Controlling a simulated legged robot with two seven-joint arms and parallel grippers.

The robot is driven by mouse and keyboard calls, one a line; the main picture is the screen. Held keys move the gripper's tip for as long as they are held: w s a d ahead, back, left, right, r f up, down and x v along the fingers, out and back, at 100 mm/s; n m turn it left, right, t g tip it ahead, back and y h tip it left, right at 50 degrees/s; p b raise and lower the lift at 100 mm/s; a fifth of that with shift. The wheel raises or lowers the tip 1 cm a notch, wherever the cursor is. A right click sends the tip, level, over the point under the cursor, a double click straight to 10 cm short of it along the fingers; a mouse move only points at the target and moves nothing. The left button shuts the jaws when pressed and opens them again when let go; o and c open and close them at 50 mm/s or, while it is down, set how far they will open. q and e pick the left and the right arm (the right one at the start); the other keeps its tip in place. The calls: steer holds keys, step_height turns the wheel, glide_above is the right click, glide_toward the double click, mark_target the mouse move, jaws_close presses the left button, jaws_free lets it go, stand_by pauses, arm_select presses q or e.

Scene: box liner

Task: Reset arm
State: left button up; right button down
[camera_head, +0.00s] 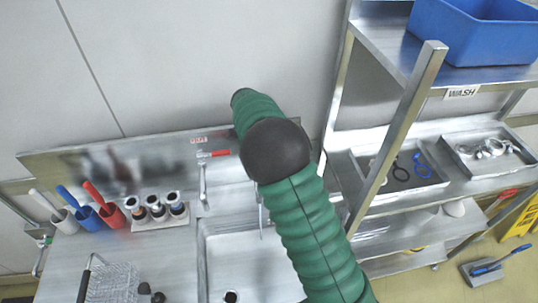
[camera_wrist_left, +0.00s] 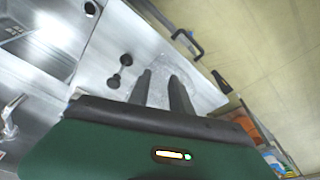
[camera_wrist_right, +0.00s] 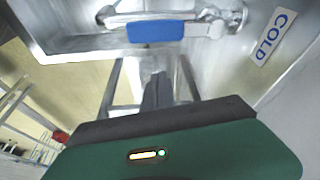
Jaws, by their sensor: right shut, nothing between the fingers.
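My right arm, a ribbed green sleeve with a dark round joint, rises through the middle of the head view; its gripper is out of sight there. In the right wrist view my right gripper (camera_wrist_right: 157,90) has its fingers together with nothing between them. A blue tap handle (camera_wrist_right: 156,31) and a COLD label (camera_wrist_right: 274,37) show beyond it. My left gripper shows only in the left wrist view (camera_wrist_left: 161,86), with its two fingers apart and nothing seen between them. It points toward the counter, near a wire basket (camera_wrist_left: 207,92) and a black double-knobbed item (camera_wrist_left: 120,70).
The head view shows a steel sink (camera_head: 245,260), the wire basket (camera_head: 112,284), white, blue and red cups (camera_head: 112,217) with handled tools, and a red-handled tap (camera_head: 204,180). A steel shelf rack at right holds a blue bin (camera_head: 475,35) and trays (camera_head: 490,150).

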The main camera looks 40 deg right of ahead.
steer(key=b+v, duration=0.2)
steer(key=v, duration=0.8)
steer(key=s+a+f+n+t+y+b, duration=0.3)
steer(key=s+a+f+n+b, duration=0.2)
steer(key=s+a+f+n, duration=1.2)
step_height(320, 180, down, 3)
steer(key=a+n, duration=0.1)
steer(key=n, duration=0.3)
steer(key=shift+a+t+y, duration=0.2)
steer(key=shift+t+y, duration=0.1)
steer(key=shift+t, duration=0.1)
steer(key=shift+d+f, duration=0.15)
steer(key=shift+f, duration=0.1)
